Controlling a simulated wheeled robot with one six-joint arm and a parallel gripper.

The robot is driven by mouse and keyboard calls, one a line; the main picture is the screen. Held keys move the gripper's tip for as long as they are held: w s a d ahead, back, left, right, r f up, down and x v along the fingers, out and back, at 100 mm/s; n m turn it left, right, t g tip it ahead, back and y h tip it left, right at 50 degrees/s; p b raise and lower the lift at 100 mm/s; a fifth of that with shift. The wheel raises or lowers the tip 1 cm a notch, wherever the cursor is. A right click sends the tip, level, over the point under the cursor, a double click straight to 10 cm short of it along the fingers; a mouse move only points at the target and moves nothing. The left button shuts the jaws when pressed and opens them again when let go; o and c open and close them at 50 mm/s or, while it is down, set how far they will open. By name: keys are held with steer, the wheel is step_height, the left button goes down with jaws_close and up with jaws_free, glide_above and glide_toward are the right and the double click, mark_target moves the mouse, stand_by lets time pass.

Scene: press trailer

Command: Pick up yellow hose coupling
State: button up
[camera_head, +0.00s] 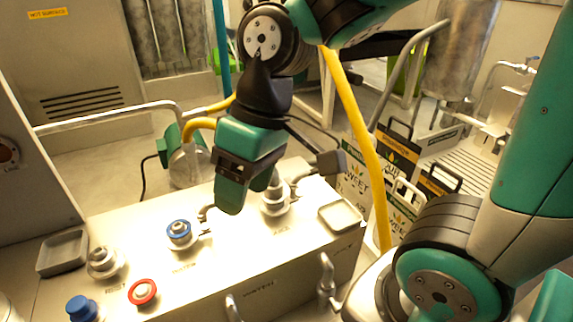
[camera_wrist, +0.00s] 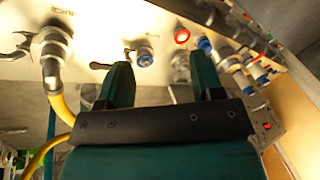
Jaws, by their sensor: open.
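A yellow hose (camera_wrist: 62,107) hangs from a grey metal elbow coupling (camera_wrist: 53,72) at the left of the wrist view. The elbow meets a round port on the pale panel; I cannot tell whether it is locked. In the head view the yellow hose (camera_head: 356,125) runs down right of my arm, and the metal port fitting (camera_head: 275,199) stands just right of my gripper. My gripper (camera_head: 230,203) is open and empty above the machine top. In the wrist view its two fingers (camera_wrist: 162,82) point at the panel, with the coupling left of them.
A blue-ringed port (camera_head: 180,233) with a lever lies below-left of my gripper. A red-ringed port (camera_head: 143,292), a metal fitting (camera_head: 103,262) and a blue cap (camera_head: 82,307) stand farther left. Shallow trays (camera_head: 62,253) (camera_head: 341,216) sit at both ends. A green pump (camera_head: 187,165) stands behind.

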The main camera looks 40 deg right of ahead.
steer(key=w+d+r+m+h+p, duration=0.2)
steer(key=w+d+m+p, duration=0.35)
steer(key=w+d, duration=1.05)
steer(key=shift+m, duration=0.45)
steer(key=f+p, duration=0.1)
steer(key=f, duration=0.2)
steer(key=f+p, duration=0.1)
steer(key=f, duration=0.3)
steer(key=s+f, duration=0.1)
steer(key=f, duration=0.3)
steer(key=shift+a+f+p, duration=0.1)
steer(key=shift+f+p, duration=0.1)
steer(key=shift+p, duration=0.2)
steer(key=f+p, duration=0.1)
steer(key=f, duration=0.2)
steer(key=a+f+p, duration=0.1)
steer(key=f, duration=0.1)
steer(key=shift+s+a+p, duration=0.1)
steer(key=shift+s+p, duration=0.15)
steer(key=shift+p, duration=0.1)
steer(key=shift+f, duration=0.55)
steer(key=c, duration=1)
